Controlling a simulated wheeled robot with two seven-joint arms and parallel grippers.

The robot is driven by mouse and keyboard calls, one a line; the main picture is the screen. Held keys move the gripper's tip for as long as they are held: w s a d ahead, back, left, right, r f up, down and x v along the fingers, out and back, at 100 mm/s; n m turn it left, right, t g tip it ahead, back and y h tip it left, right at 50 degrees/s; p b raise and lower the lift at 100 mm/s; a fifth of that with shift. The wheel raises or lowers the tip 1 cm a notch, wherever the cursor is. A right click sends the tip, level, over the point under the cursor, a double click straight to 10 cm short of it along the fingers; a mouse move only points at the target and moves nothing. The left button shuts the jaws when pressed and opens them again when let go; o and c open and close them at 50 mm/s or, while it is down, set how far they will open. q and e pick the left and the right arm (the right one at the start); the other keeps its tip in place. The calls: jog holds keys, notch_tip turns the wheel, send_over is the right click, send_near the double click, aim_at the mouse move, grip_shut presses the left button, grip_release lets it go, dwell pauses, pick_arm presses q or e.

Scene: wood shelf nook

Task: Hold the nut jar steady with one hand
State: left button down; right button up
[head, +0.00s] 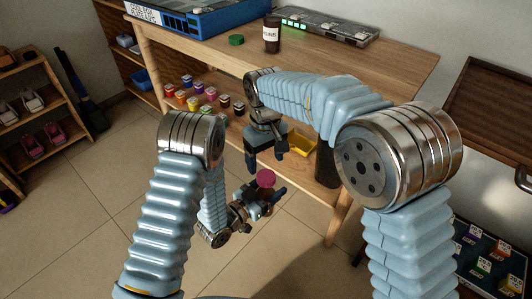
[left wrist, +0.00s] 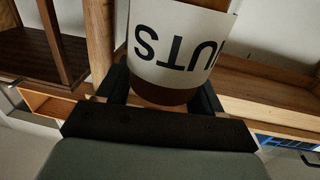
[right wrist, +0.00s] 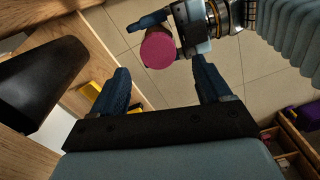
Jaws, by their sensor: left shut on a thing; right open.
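The nut jar has a magenta lid (head: 265,178) and a white label (left wrist: 176,45) whose letters, partly cut off, appear upside down in the left wrist view. My left gripper (head: 262,196) is shut on the jar, with a finger on each side, and holds it in the air in front of the wooden table. In the right wrist view the lid (right wrist: 157,48) faces the camera and hides most of the jar. My right gripper (head: 267,158) is open and empty, apart from the lid, above and beyond it in the head view.
The wooden table (head: 400,68) carries a dark jar (head: 271,38), a green lid (head: 236,40) and a blue case (head: 205,18). Several small coloured jars (head: 195,92) and a yellow tray (head: 299,142) are on its lower shelf. Tiled floor (head: 85,190) is open at left.

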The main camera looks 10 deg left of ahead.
aim_at(266, 176)
jog(key=r+n, duration=0.1)
jog(key=n, duration=0.2)
jog(key=shift+w+r, duration=0.15)
jog(key=shift+r, duration=0.05)
jog(key=shift+f, duration=0.1)
jog(key=shift+f, duration=3.95)
jog(key=shift+c, duration=0.3)
jog(key=c, duration=1)
jog(key=o, duration=1.2)
jog(key=shift+r, duration=0.15)
notch_tip(266, 176, up, 12)
jog(key=shift+f, duration=0.1)
